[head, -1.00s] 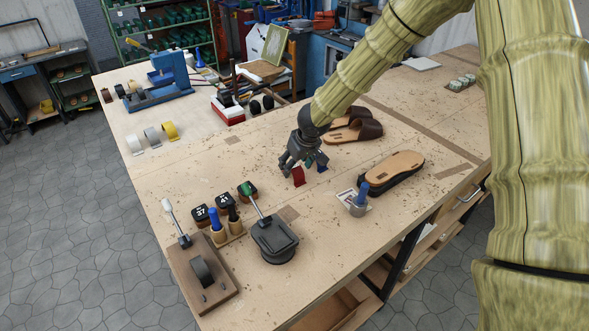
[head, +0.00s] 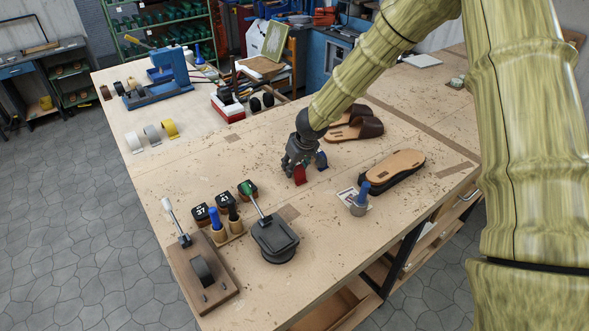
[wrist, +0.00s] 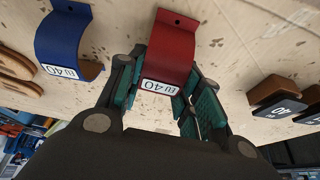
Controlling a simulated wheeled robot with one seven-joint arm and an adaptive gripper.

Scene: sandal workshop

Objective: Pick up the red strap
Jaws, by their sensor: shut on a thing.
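The red strap (head: 300,175) is a curved band on the table near the middle. In the wrist view the red strap (wrist: 173,55) carries a white label reading EU 40, and its label end sits between the finger pads. My gripper (head: 293,165) is shut on it; in the wrist view my gripper (wrist: 160,95) has a green-padded finger on each side of the strap. The strap is low, at or close to the table; I cannot tell whether it touches. A blue strap (head: 321,160) stands just to the right, and also shows in the wrist view (wrist: 66,45).
A sandal sole (head: 395,168) and a blue-handled pot (head: 361,200) lie to the right. Brown sandals (head: 357,126) are behind. Stamps (head: 208,215) and a black press (head: 275,240) stand at front left. Bare table (head: 190,170) lies left of my gripper.

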